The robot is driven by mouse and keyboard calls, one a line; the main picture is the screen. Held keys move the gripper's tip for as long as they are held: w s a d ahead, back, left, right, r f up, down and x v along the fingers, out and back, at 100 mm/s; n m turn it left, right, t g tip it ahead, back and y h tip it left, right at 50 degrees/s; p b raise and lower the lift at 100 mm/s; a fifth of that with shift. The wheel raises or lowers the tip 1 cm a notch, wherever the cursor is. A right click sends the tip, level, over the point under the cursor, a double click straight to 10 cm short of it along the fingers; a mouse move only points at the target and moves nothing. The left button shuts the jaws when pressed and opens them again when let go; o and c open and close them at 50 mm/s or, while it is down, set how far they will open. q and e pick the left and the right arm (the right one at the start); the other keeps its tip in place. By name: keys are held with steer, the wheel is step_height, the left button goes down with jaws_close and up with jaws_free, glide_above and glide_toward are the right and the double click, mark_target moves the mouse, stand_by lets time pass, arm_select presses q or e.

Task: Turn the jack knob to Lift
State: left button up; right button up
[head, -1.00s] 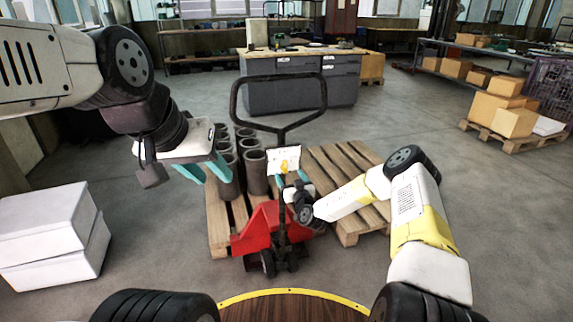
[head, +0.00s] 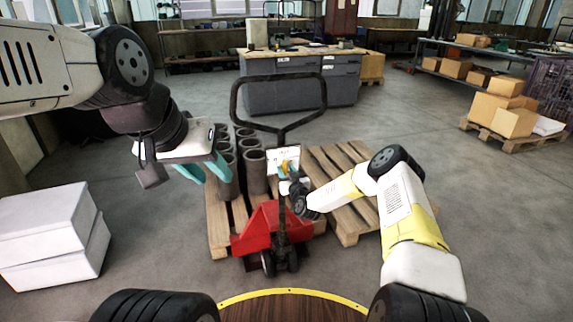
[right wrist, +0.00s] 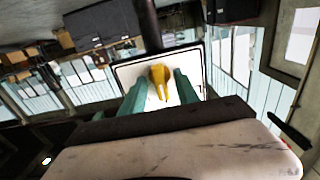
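The jack is a red pallet jack (head: 263,226) with a black loop handle (head: 324,95). Its yellow knob (head: 287,165) sits on a white plate (head: 275,158) below the loop. In the right wrist view, the knob (right wrist: 160,80) shows against the white plate (right wrist: 130,74), with its two-pronged end toward me. My right gripper (right wrist: 160,92) is open, with a teal finger on each side of the knob and visible gaps. In the head view, the right gripper (head: 287,175) partly covers the plate and knob. My left gripper (head: 206,170) is open and empty, left of the jack.
Wooden pallets (head: 345,232) lie around the jack, the left one carrying several grey cylinders (head: 255,172). White boxes (head: 45,230) stand at left. A grey workbench (head: 300,92) is behind. Cardboard boxes (head: 500,112) are at right. Floor between is clear.

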steer(key=c, duration=0.6)
steer(key=n, duration=0.4)
steer(key=shift+a+r, duration=0.1)
steer(key=shift+a, duration=0.2)
steer(key=shift+c, duration=0.2)
steer(key=n, duration=0.3)
steer(key=shift+n, duration=0.4)
steer(key=shift+d+n, duration=0.15)
steer(key=shift+n, duration=0.45)
steer(key=o, duration=1.6)
steer(key=shift+o, duration=0.2)
steer(key=shift+s, duration=0.15)
steer(key=v, duration=0.7)
